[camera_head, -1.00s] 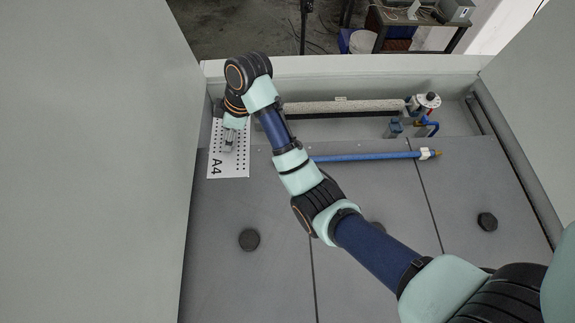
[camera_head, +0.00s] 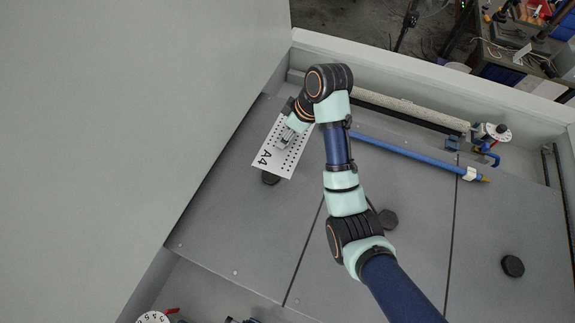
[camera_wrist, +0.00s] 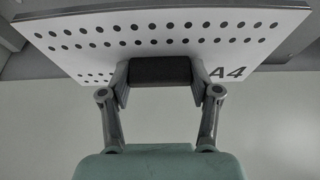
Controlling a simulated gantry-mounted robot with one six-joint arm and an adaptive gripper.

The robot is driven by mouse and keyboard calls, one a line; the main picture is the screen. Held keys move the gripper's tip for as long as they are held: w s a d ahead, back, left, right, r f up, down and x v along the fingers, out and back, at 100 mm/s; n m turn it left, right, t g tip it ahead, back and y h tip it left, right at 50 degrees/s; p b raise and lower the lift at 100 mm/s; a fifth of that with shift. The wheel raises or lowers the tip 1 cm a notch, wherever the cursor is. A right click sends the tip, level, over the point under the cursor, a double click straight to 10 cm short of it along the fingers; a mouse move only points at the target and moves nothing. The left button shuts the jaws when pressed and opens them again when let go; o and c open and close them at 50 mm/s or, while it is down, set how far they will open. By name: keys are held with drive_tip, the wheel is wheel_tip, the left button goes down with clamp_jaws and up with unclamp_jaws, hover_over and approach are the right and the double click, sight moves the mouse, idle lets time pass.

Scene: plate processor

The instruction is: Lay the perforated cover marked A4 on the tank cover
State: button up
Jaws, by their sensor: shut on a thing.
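The perforated cover marked A4 (camera_head: 268,165) is a white plate with rows of dark holes. In the head view it is over the left part of the grey tank cover (camera_head: 225,215), close to a round black knob (camera_head: 270,179) that it partly hides. My gripper (camera_head: 287,139) is shut on the dark block handle of the cover. The wrist view shows both fingers (camera_wrist: 160,72) around that handle, with the A4 mark beside the right finger and the plate beyond. I cannot tell whether the plate touches the tank cover.
Black knobs (camera_head: 388,219) and (camera_head: 512,266) stand up from the tank cover. A blue pipe (camera_head: 405,155) and a pale roller (camera_head: 410,110) lie along the far side. A pale wall (camera_head: 130,110) stands close on the left. The front left of the cover is clear.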

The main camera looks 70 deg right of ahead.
sight(287, 147)
wheel_tip(287, 147, down, 6)
drive_tip(key=b, duration=0.4)
drive_tip(key=shift+f, duration=0.25)
drive_tip(key=shift+f+p, duration=0.2)
drive_tip(key=shift+p, duration=0.55)
drive_tip(key=shift+s+a+f, duration=0.1)
drive_tip(key=shift+f, duration=0.15)
wheel_tip(287, 147, down, 6)
drive_tip(key=shift+r+b, duration=0.15)
drive_tip(key=shift+b, duration=0.15)
drive_tip(key=o, duration=1.3)
drive_tip(key=shift+o, duration=0.2)
